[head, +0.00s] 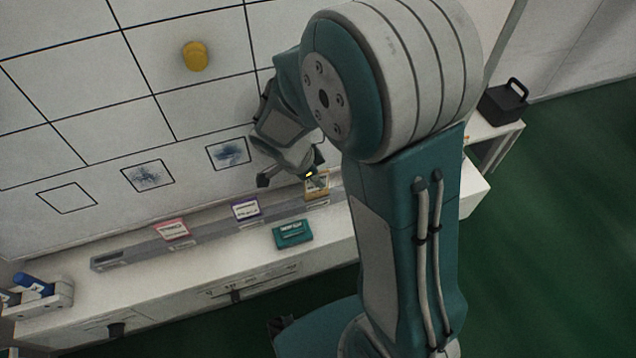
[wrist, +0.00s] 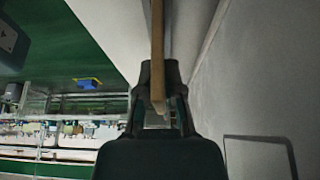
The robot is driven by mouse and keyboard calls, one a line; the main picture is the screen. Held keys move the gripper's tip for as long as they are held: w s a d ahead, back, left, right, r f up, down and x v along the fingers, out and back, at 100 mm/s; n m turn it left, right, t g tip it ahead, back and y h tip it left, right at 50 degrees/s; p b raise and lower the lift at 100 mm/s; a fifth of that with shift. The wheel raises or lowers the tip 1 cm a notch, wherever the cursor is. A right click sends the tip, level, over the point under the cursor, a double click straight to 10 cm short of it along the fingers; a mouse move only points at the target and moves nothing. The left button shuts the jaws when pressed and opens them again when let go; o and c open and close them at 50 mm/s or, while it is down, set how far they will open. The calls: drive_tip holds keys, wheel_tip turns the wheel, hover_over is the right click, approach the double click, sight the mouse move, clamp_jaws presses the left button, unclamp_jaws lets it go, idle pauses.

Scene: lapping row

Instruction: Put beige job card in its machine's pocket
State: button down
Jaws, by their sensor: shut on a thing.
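The beige job card (head: 318,183) stands at the right part of the grey slotted rail (head: 212,230) on the white bench. My gripper (head: 290,180) is at the card's upper left, partly hidden by my arm. In the wrist view my gripper (wrist: 158,75) is shut on the beige card (wrist: 157,50), which shows edge-on as a thin strip between the fingers. I cannot tell whether the card's lower edge sits in the rail or just above it. No machine pocket can be made out.
A red-edged card (head: 171,229) and a purple-edged card (head: 246,209) stand in the rail. A teal box (head: 292,234) lies in front. A yellow knob (head: 195,56) is on the tiled wall behind. A black case (head: 503,102) stands right. Green floor (head: 560,210) is clear.

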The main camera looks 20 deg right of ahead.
drive_tip(key=shift+a+f, duration=0.1)
drive_tip(key=shift+f, duration=1.1)
drive_tip(key=c, duration=0.8)
unclamp_jaws()
drive_tip(key=v, duration=1.2)
drive_tip(key=shift+s+d+r+n+t+y, duration=0.9)
drive_tip(key=shift+s+r+n, duration=1.3)
drive_tip(key=shift+n, duration=0.8)
drive_tip(key=shift+s+d+r+n+t+y, duration=0.85)
drive_tip(key=shift+s+r+n, duration=0.95)
drive_tip(key=shift+s+n, duration=0.95)
drive_tip(key=shift+s+d+r+n+t+y, duration=0.9)
drive_tip(key=shift+s+r+n, duration=1.15)
drive_tip(key=shift+n, duration=1.2)
